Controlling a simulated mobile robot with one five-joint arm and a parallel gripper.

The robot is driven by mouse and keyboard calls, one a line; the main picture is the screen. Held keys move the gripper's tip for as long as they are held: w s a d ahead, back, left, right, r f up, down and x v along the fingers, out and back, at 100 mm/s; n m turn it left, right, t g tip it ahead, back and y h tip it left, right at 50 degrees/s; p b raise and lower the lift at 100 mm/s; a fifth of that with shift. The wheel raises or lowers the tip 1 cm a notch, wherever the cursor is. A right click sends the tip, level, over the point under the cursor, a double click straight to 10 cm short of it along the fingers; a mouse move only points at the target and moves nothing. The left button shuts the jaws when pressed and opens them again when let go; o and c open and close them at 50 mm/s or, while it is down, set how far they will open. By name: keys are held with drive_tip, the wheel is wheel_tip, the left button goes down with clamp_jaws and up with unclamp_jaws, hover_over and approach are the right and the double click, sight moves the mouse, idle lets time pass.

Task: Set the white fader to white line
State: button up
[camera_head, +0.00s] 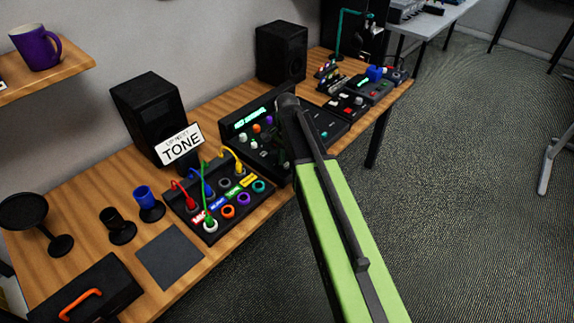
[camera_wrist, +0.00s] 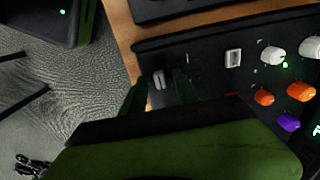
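My gripper (camera_wrist: 161,84) is open in the wrist view. Its two dark green fingers stand apart, with a small pale grey-white fader cap (camera_wrist: 160,79) showing between their tips; I cannot tell how far above the panel they are. A second, whiter rectangular cap (camera_wrist: 233,58) sits to the right on the black mixer (camera_wrist: 210,42). I cannot tell which cap is the white fader, and no white line shows clearly. In the head view my arm covers part of the mixer (camera_head: 256,143), and the fingertips are hidden.
White knobs (camera_wrist: 272,55), orange knobs (camera_wrist: 264,97) and a purple knob (camera_wrist: 288,122) stand right of the caps. A patch box (camera_head: 222,198) with colored cables is left of the mixer in the head view. Two black speakers (camera_head: 147,109) (camera_head: 281,52) stand behind.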

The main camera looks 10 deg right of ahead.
clamp_jaws()
idle(1.3)
